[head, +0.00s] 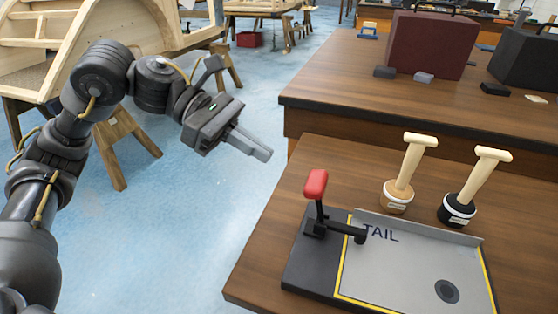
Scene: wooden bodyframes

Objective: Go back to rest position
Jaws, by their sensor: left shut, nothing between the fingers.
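My left arm comes in from the left side of the head view. My left gripper (262,152) is shut and empty. It is in the air over the blue floor, left of the wooden tables and apart from them. My right gripper is not in view.
A near wooden table (270,252) holds a grey tray (410,278) marked TAIL, a red-handled lever (316,184) and two wooden-handled stamps (400,190), (466,200). A farther table (340,80) holds a dark red box (432,45). A wooden frame (40,50) stands at upper left. Blue floor (170,225) is clear.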

